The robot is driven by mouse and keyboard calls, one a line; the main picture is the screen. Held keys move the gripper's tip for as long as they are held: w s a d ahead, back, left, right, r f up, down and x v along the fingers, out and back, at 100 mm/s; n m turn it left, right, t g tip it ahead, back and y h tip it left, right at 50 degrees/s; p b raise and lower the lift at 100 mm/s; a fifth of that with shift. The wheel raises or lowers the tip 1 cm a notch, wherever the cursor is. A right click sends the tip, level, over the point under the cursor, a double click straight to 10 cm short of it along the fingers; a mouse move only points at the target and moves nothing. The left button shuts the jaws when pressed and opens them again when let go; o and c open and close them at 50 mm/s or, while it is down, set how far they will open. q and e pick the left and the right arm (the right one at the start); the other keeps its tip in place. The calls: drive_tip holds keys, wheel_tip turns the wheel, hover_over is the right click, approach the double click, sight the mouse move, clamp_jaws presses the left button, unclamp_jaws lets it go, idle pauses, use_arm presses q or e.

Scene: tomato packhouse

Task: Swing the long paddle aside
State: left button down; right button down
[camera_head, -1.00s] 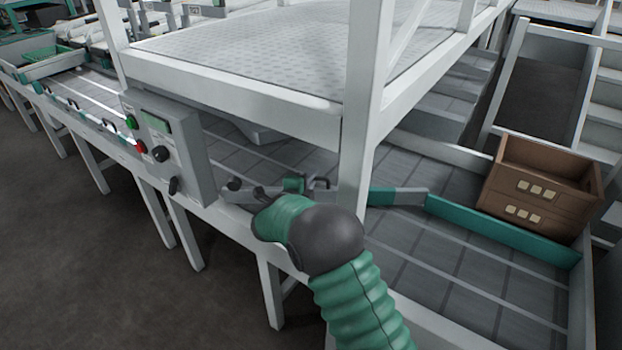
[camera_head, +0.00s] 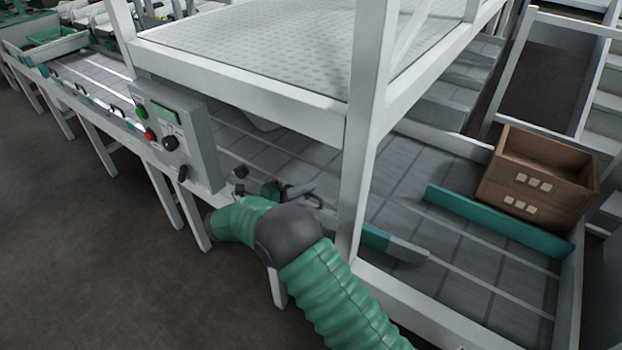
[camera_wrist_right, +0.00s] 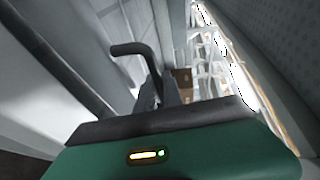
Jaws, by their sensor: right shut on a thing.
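The long paddle (camera_head: 405,250) is a narrow teal and grey bar lying low across the grey roller belt. It passes behind the white post, which hides its middle. My right gripper (camera_head: 300,191) is at the near edge of the belt, left of the post, partly hidden by my green-sleeved arm. It is shut on the paddle's dark bent handle (camera_wrist_right: 135,50), which stands up beyond the grey fingers in the right wrist view (camera_wrist_right: 157,92). The paddle's free end points to the lower right, apart from the teal side rail (camera_head: 500,222). My left gripper is not in view.
A brown crate (camera_head: 532,205) with pale labels stands on the belt behind the rail. A grey control box (camera_head: 185,140) with buttons is just left of my gripper. The white post (camera_head: 362,130) and upper deck frame stand close to my arm.

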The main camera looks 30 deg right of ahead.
drive_tip(key=shift+s+a+f+m+g, duration=0.15)
drive_tip(key=shift+s+a+m+g, duration=0.15)
drive_tip(key=shift+a+g, duration=0.25)
drive_tip(key=shift+s+a+f+m+g, duration=0.15)
drive_tip(key=shift+s+a+m+g, duration=0.2)
drive_tip(key=shift+a, duration=0.35)
drive_tip(key=c, duration=1.8)
unclamp_jaws()
drive_tip(key=o, duration=0.3)
drive_tip(key=shift+w+a+r, duration=0.1)
drive_tip(key=shift+a, duration=0.05)
drive_tip(key=shift+r, duration=0.1)
drive_tip(key=a+r+p, duration=0.2)
drive_tip(key=a+p, duration=0.1)
drive_tip(key=a, duration=1.3)
drive_tip(key=shift+w+a+r+p, duration=0.2)
drive_tip(key=shift+a+r+p, duration=0.05)
drive_tip(key=shift+r+p, duration=0.15)
